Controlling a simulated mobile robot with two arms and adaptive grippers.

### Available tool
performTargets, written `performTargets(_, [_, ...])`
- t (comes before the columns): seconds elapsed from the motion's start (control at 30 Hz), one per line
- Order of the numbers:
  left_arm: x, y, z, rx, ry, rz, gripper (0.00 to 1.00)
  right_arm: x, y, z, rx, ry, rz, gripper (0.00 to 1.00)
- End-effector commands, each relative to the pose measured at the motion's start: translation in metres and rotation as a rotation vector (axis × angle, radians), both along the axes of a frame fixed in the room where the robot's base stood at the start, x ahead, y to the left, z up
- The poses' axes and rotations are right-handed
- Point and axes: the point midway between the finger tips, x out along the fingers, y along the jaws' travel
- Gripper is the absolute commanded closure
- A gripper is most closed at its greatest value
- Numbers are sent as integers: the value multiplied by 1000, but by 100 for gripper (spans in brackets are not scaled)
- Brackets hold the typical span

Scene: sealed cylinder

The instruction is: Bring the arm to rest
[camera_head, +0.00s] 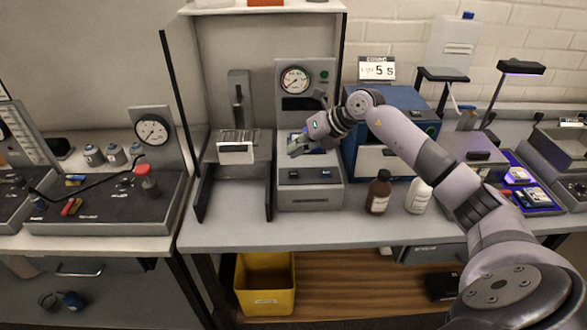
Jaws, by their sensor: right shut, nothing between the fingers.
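My right arm comes in from the lower right and reaches across the bench. Its right gripper (297,149) is shut and empty, just above the front of a grey instrument (311,196) with a round dial gauge (295,80). Whether the fingertips touch the instrument, I cannot tell. A small blue part shows behind the fingers. My left gripper is not in view.
A brown bottle (379,192) and a white bottle (418,196) stand near the bench's front edge, under my right arm. A blue box (396,125) stands behind the wrist. A dark upright panel (188,125) is at left. A yellow bin (265,284) sits below.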

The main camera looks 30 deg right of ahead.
Motion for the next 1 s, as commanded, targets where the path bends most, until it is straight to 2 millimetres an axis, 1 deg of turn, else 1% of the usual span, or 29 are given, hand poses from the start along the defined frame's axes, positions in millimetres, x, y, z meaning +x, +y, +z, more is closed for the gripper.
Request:
performTargets(0.03, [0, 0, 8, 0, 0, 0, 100, 0, 0, 10, -1, -1, 0, 100])
performTargets(0.2, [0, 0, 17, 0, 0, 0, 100, 0, 0, 24, 0, 0, 0, 100])
performTargets(0.77, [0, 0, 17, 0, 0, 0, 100, 0, 1, 24, 3, -2, 2, 100])
performTargets(0.83, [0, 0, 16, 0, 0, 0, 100, 1, 11, 23, 27, -15, 11, 100])
performTargets(0.87, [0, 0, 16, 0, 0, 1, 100, 2, 18, 23, 48, -29, 19, 100])
performTargets(0.97, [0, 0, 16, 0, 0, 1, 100, 5, 63, 25, 181, -103, 53, 100])
performTargets(1.0, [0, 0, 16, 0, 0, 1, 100, 5, 88, 29, 269, -147, 62, 100])
